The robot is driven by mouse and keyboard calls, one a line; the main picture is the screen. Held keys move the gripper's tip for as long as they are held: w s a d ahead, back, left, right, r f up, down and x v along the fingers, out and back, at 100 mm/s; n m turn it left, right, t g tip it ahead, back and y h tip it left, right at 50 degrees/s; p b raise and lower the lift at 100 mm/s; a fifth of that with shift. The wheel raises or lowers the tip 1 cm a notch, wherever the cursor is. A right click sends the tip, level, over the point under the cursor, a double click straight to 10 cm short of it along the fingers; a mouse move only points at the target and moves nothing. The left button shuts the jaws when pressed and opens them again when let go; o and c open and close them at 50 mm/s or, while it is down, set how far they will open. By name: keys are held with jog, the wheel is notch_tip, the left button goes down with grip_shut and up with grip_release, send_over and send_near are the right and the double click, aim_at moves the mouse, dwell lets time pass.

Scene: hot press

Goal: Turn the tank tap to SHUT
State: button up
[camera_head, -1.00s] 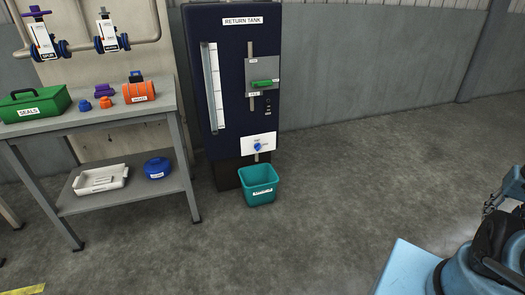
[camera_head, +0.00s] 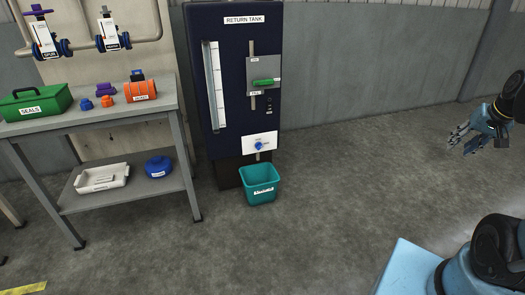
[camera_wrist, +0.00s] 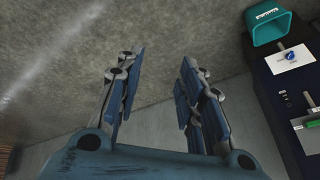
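The dark blue return tank (camera_head: 232,80) stands against the wall, left of centre in the head view. A green lever handle (camera_head: 265,82) lies about level across a grey plate on its front; the plate's labels are too small to read surely. Lower down, a blue knob (camera_head: 259,146) sits on a white plate above a teal bucket (camera_head: 260,186). In the wrist view, turned over, the blue knob (camera_wrist: 291,55) and green handle (camera_wrist: 311,124) show at the right edge. My gripper (camera_head: 464,138) is in the air at far right, well away from the tank. Its fingers (camera_wrist: 160,65) are apart and empty.
A grey bench (camera_head: 97,118) stands left of the tank, with a green seals box (camera_head: 36,102), an orange canister (camera_head: 142,90) and small caps. Its lower shelf holds a white tray (camera_head: 101,178) and a blue lidded pot (camera_head: 158,167).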

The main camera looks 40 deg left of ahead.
jog(key=w+a+f+n+y, duration=0.1)
jog(key=w+a+y, duration=0.1)
jog(key=w+a, duration=0.5)
jog(key=w+a+f+y, duration=0.1)
jog(key=w+a, duration=0.3)
jog(key=a, duration=0.7)
jog(key=w+a+f+n+y, duration=0.15)
jog(key=w+a, duration=0.35)
jog(key=a, duration=0.5)
jog(key=a+f+y, duration=0.2)
jog(key=a+f, duration=0.2)
jog(key=a, duration=0.6)
jog(key=a+f+y, duration=0.1)
jog(key=a+f, duration=0.4)
jog(key=a, duration=0.5)
jog(key=s+a+f+y, duration=0.2)
jog(key=s+a+f, duration=0.5)
jog(key=a+f, duration=0.3)
jog(key=s+a+f+y, duration=0.2)
jog(key=s+a+f, duration=0.6)
jog(key=a+f, duration=0.3)
notch_tip(320, 180, down, 3)
jog(key=shift+g, duration=0.4)
